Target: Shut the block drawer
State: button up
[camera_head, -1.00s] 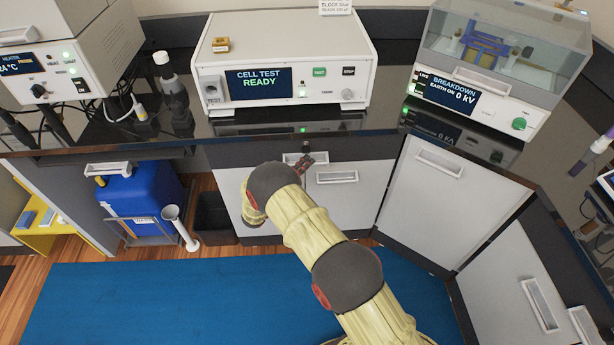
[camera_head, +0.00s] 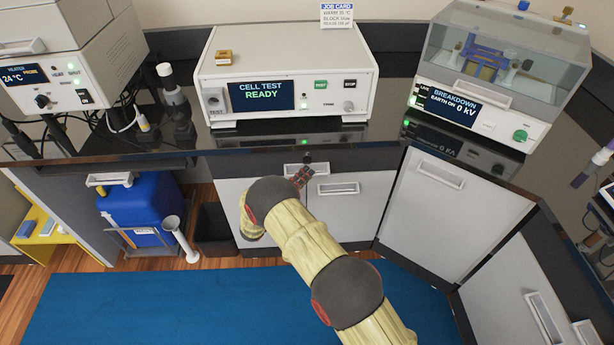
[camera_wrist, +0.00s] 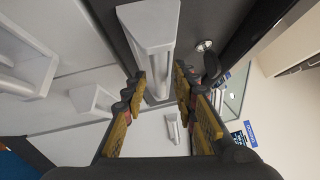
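The block drawer appears to be the dark drawer front (camera_head: 260,163) below the cell test unit; it carries a white handle (camera_head: 310,169) and a round lock. Whether its front stands out from the counter is hard to tell. In the wrist view the drawer's dark front (camera_wrist: 205,25) and the handle (camera_wrist: 150,30) are close. My gripper (camera_wrist: 162,85) is open, with its yellow-padded fingers apart on either side of the handle's near end. I cannot tell if they touch it.
Below is a pale cupboard door with a handle (camera_head: 338,188). The cell test unit (camera_head: 285,75) stands on the black counter, with the breakdown tester (camera_head: 490,85) at right. A blue container (camera_head: 145,205) and a black bin (camera_head: 215,228) are at left. The blue mat (camera_head: 150,310) is clear.

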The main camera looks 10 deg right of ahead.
jog(key=v, duration=1.1)
jog(key=shift+m, duration=0.3)
